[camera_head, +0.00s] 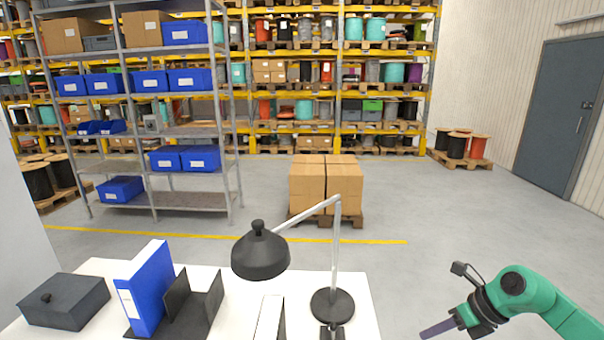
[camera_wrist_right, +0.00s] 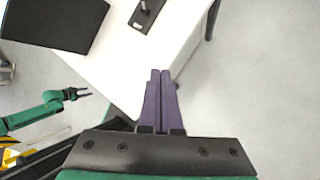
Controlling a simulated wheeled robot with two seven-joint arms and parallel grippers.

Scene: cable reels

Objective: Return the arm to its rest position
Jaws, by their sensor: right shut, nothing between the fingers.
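My right gripper (camera_head: 438,329) is at the lower right of the head view, on a green arm beyond the right edge of the white desk (camera_head: 355,290). Its purple fingers lie together and empty in the right wrist view (camera_wrist_right: 161,95). They point along the desk's edge, with grey floor to the right. A second green arm with a small gripper (camera_wrist_right: 78,93), which looks like my left one, shows at the left of the right wrist view. It is too small to tell its jaws. No left arm shows in the head view.
The desk holds a black lamp (camera_head: 261,253), a blue binder (camera_head: 147,288), a dark bookend (camera_head: 192,303) and a dark box (camera_head: 65,300). Floor (camera_head: 430,220) right of the desk is clear. Cartons (camera_head: 325,182) stand on a pallet behind it, with shelving (camera_head: 190,198) at left.

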